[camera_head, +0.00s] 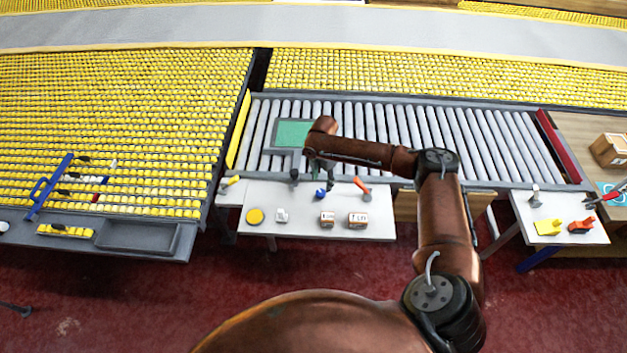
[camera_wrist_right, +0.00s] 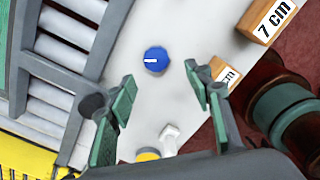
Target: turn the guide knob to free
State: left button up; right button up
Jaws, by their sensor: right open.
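A round blue knob (camera_head: 320,194) with a small white mark stands on the white side table, and it shows clearly in the right wrist view (camera_wrist_right: 155,60). The mark looks roughly level in that view; any lettering is too small to read. My right gripper (camera_head: 316,166) hangs above the table's back edge, close to the knob. In the wrist view its green-padded fingers (camera_wrist_right: 160,85) are apart with nothing between them. The knob appears beyond the fingertips, apart from both. My left gripper is not in view.
The white table (camera_head: 300,226) also holds a yellow disc (camera_head: 255,216), a small white part (camera_head: 282,215), two labelled wooden blocks (camera_head: 358,220) and a red lever (camera_head: 361,186). A dark knob (camera_wrist_right: 92,103) sits near one finger. The roller conveyor (camera_head: 400,125) lies behind.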

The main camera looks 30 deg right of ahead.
aim_at(321, 192)
jog(key=shift+w+f, duration=0.1)
jog(key=shift+w, duration=0.3)
jog(key=shift+w+f, duration=0.1)
jog(key=shift+f, duration=0.2)
notch_tip(321, 192, down, 6)
jog(key=shift+r, duration=0.1)
jog(key=shift+s+f, duration=0.2)
jog(key=shift+f, duration=0.25)
jog(key=c, duration=0.8)
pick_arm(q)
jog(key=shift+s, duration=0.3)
pick_arm(e)
jog(key=c, duration=0.4)
